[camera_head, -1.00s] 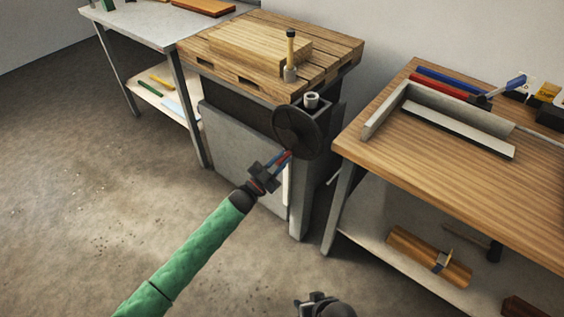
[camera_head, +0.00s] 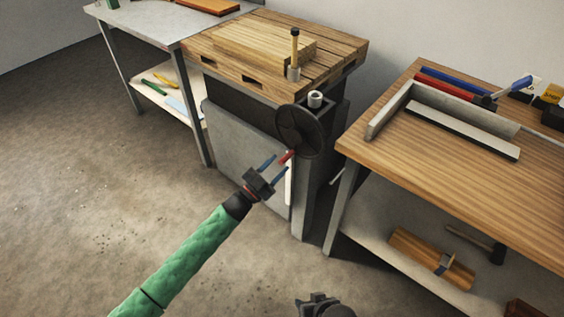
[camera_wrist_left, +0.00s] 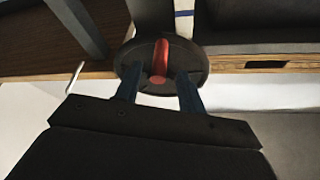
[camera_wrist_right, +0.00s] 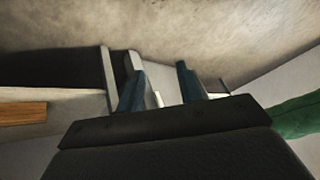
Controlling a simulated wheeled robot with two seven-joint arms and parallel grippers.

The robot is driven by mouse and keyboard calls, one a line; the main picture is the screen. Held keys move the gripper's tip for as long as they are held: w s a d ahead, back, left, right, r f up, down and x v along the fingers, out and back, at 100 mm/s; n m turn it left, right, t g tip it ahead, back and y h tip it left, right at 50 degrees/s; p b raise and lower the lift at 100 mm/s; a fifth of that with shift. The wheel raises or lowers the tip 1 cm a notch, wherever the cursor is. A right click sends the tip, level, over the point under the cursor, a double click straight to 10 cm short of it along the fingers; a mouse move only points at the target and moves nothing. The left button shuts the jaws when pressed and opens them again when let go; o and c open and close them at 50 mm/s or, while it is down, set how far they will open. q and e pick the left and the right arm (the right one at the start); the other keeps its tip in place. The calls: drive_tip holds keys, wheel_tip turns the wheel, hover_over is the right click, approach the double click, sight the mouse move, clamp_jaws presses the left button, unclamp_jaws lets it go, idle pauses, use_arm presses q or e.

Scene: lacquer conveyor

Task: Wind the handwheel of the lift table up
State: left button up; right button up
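The handwheel (camera_head: 312,134) is a dark disc on the side of the lift table (camera_head: 240,150), below its slatted wooden top. A red handle (camera_head: 288,157) sticks out near the wheel's lower rim. My left gripper (camera_head: 279,164) is open just in front of the handle. In the left wrist view the red handle (camera_wrist_left: 160,58) lies between and slightly beyond the fingertips of my left gripper (camera_wrist_left: 160,74), with a gap on both sides. My right gripper (camera_head: 317,302) is low at the bottom edge; its open, empty fingers (camera_wrist_right: 160,70) show in the right wrist view.
A wooden workbench (camera_head: 450,180) stands close on the right, with tools on top and on its lower shelf. A grey table (camera_head: 150,28) stands at the back left. A wooden block (camera_head: 255,42) lies on the lift table's top. The floor at left is free.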

use_arm(q)
drive_tip(key=v, duration=0.4)
use_arm(e)
drive_tip(key=f, duration=0.4)
drive_tip(key=shift+s, duration=0.3)
use_arm(q)
drive_tip(key=shift+a, duration=0.1)
use_arm(e)
drive_tip(key=shift+r, duration=0.1)
